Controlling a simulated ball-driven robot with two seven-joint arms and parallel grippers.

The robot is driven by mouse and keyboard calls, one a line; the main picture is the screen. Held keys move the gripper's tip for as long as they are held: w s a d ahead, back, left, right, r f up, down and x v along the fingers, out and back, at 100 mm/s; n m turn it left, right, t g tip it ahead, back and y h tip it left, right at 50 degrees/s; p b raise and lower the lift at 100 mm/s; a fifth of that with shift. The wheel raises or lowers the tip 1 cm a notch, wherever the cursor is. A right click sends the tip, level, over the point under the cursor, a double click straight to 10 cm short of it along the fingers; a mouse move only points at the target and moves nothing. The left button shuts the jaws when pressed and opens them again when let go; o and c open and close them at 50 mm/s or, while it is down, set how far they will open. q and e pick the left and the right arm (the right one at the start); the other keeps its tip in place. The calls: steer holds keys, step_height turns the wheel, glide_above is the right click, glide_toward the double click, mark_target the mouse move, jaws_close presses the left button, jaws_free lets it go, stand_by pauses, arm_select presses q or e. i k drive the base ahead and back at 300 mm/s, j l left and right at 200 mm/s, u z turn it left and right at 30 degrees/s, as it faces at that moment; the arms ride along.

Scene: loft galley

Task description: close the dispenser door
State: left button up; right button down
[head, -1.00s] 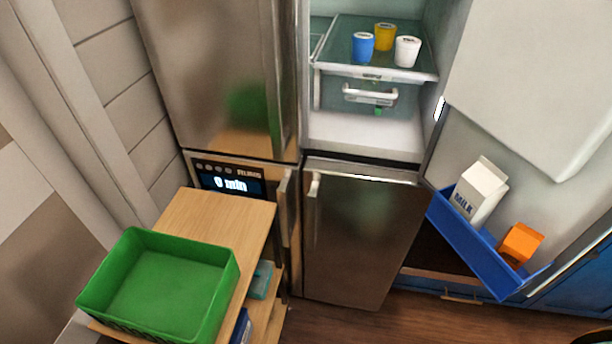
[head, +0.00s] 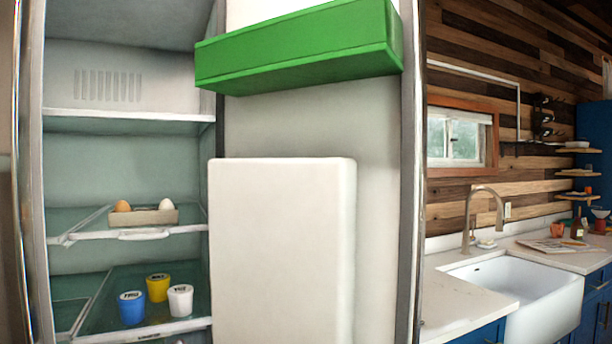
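A tall fridge door (head: 381,210) stands open in the middle of the head view, its inner side facing me. I take it to be the dispenser door. A large white box-shaped housing (head: 282,250) bulges from its inner face. A green door bin (head: 300,52) is fixed above the housing. The open fridge compartment (head: 120,170) is to the left of the door. The door's outer face and lower end are hidden or out of frame. Neither of my grippers is in view.
Fridge shelves hold a tray with eggs (head: 144,215) and blue (head: 132,308), yellow (head: 157,287) and white (head: 180,300) cups. Right of the door are a counter (head: 462,297), a sink (head: 525,280), a faucet (head: 480,205) and a window (head: 460,138).

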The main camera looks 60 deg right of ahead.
mark_target(317, 175)
steer(key=l, duration=0.4)
steer(key=k+l+u, duration=0.1)
steer(key=l, duration=0.35)
steer(key=k+l+u, duration=0.1)
steer(key=l, duration=0.3)
steer(key=k+l, duration=0.1)
steer(key=l, duration=0.3)
steer(key=k+l+u, duration=0.1)
steer(key=l, duration=0.3)
steer(key=k+l, duration=0.1)
steer(key=l, duration=0.3)
steer(key=k+l+u, duration=0.1)
steer(key=l, duration=0.3)
